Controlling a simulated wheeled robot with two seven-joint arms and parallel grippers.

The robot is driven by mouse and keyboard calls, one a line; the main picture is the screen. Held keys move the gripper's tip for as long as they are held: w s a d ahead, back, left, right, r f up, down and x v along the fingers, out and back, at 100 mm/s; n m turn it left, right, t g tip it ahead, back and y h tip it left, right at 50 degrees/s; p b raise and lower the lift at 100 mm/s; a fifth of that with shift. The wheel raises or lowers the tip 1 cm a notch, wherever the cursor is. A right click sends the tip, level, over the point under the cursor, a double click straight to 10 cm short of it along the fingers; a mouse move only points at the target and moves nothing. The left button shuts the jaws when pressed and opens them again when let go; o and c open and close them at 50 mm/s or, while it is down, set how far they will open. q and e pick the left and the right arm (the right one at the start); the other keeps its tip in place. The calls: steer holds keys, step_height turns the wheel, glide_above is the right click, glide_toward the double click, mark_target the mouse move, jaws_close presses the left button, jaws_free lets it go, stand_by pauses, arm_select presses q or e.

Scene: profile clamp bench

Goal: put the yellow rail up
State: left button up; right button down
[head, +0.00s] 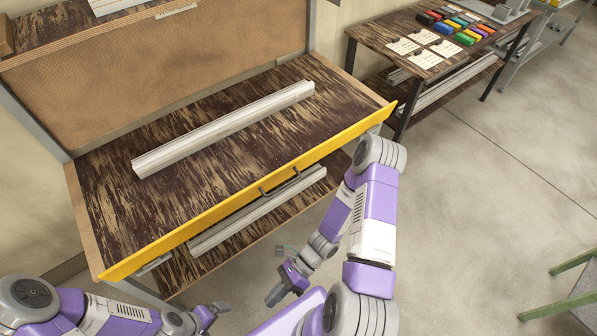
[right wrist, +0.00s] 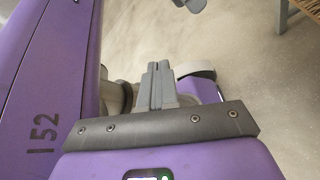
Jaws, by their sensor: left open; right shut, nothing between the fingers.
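The yellow rail (head: 250,192) is a long flat bar along the whole front edge of the workbench (head: 110,200). I cannot tell from this angle whether it stands above the top or hangs at the edge. A long pale grey profile (head: 225,127) lies on the bench top behind it. My left gripper (head: 217,308) is at the bottom of the head view, open, in front of the bench and apart from the rail. My right gripper (head: 279,275) is below and in front of the rail, shut and empty; its closed fingers (right wrist: 157,84) show in the right wrist view.
Another profile (head: 258,212) lies on the lower shelf, with small dark parts (head: 280,181) just under the rail. A side table (head: 400,28) with coloured blocks and cards stands at the back right. A green-legged stand (head: 572,285) is at the right. The floor between is clear.

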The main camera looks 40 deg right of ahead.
steer(key=w+d+r+m+t+y, duration=0.25)
steer(key=w+d+m+t, duration=0.25)
steer(key=w+m+t, duration=0.5)
steer(key=m+t+h+b, duration=0.2)
steer(key=m+t+h, duration=1.15)
steer(key=m, duration=0.65)
glide_toward(299, 176)
steer(key=s+r+g+h, duration=0.1)
steer(key=s+r+g, duration=0.1)
steer(key=s+r, duration=0.15)
steer(key=shift+t, duration=0.25)
steer(key=x, duration=1.3)
steer(key=shift+w+a+b, duration=0.1)
steer(key=shift+w+b, duration=0.1)
steer(key=shift+b, duration=0.2)
steer(key=shift+r, duration=0.1)
